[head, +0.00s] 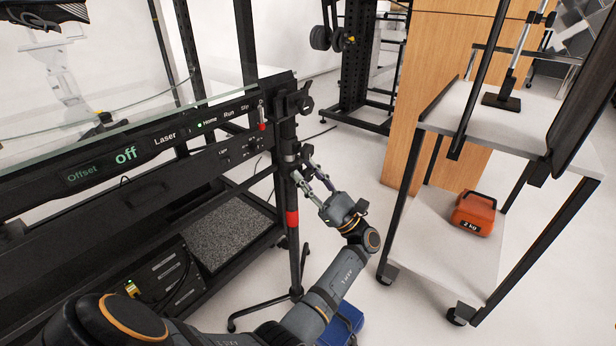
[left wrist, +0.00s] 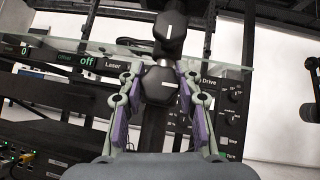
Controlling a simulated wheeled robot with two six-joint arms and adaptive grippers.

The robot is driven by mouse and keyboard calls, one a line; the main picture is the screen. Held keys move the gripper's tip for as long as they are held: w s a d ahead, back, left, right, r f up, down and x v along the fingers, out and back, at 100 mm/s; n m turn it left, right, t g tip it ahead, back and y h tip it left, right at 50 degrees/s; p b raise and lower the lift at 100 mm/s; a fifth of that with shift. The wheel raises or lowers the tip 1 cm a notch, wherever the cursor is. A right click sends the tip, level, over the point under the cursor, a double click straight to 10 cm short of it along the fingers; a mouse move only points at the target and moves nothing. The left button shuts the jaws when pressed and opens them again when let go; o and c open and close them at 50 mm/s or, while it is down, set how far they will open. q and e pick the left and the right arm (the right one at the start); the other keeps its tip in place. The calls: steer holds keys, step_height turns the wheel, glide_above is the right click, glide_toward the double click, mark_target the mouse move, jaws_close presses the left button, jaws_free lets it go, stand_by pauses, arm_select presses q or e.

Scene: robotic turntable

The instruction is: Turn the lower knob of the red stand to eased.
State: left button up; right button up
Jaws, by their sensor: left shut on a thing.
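The red stand is a black pole with a red band (head: 292,218) and spread legs, standing beside the right end of the machine. Its upper knob (head: 303,100) is black; in the left wrist view the upper knob (left wrist: 169,32) carries an upright white mark. The lower knob (left wrist: 158,88) is dark, with a white mark that lies near level and slightly tilted. My left gripper (head: 303,168) reaches the pole at the lower knob, with its fingers (left wrist: 162,80) on both sides, shut on it. In the head view the fingers partly hide this knob. My right gripper is out of view.
The machine's panel (head: 130,150) with lit labels and a glass top runs along the left, close to the stand. A cart (head: 425,210) at right bears an orange weight (head: 474,213) on its lower shelf. A blue object (head: 345,325) lies below my arm.

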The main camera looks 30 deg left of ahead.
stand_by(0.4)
arm_select(q)
steer(key=o, duration=0.9)
steer(key=v, duration=0.7)
steer(key=shift+d+f, duration=0.15)
